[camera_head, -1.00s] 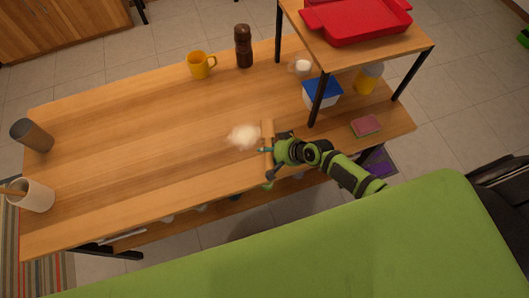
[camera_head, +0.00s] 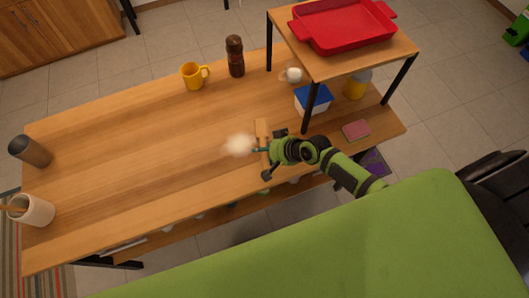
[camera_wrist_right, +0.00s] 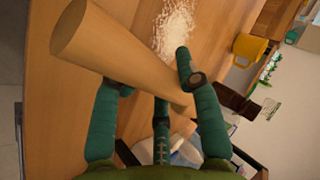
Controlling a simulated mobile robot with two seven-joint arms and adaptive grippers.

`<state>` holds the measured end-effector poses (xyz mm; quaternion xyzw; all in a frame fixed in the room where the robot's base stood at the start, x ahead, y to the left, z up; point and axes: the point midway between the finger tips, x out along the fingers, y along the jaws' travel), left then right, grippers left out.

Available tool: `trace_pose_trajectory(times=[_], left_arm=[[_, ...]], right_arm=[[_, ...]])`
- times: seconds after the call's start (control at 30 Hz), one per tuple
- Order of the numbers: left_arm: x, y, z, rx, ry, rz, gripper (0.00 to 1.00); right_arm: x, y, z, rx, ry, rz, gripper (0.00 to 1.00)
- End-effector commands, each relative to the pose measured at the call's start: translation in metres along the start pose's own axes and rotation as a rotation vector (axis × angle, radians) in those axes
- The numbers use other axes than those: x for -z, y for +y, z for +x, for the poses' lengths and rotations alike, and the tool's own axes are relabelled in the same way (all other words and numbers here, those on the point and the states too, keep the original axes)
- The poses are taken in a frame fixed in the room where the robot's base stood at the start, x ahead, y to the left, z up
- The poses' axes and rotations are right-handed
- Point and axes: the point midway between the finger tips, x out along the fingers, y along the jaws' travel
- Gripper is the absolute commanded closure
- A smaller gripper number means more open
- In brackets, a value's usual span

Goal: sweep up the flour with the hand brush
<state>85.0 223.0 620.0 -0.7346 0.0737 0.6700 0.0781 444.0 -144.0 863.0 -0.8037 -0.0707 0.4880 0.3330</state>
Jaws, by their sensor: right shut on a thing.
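The flour (camera_head: 240,144) is a small pale pile on the wooden table (camera_head: 150,150), and it also shows at the top of the right wrist view (camera_wrist_right: 175,25). The hand brush (camera_head: 262,130) has a light wooden body and is just right of the flour, close beside it. My right gripper (camera_head: 266,150) is shut on the brush; in the wrist view its green fingers wrap the thick wooden body (camera_wrist_right: 115,45). The brush's bristles are not clearly seen, so I cannot tell whether they touch the table. My left gripper is not in view.
A yellow mug (camera_head: 193,75) and a brown grinder (camera_head: 235,56) stand at the back. A raised shelf with a red tray (camera_head: 343,25) covers the right end, near a blue-lidded container (camera_head: 313,98) and pink sponge (camera_head: 356,130).

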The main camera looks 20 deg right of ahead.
Motion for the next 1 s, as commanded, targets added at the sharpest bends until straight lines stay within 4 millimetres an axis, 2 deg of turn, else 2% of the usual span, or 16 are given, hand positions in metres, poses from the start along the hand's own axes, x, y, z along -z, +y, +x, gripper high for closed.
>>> trace_pose_trajectory(times=[0.33, 0.7, 1.0], left_arm=[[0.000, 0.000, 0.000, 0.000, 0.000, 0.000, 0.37], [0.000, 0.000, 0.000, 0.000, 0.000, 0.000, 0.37], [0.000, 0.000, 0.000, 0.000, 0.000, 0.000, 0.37]], right_arm=[[0.002, -0.003, -0.003, 0.001, 0.002, -0.002, 1.00], [0.010, -0.019, -0.022, 0.001, 0.001, -0.002, 1.00], [0.010, -0.019, -0.023, 0.001, 0.002, -0.001, 1.00]])
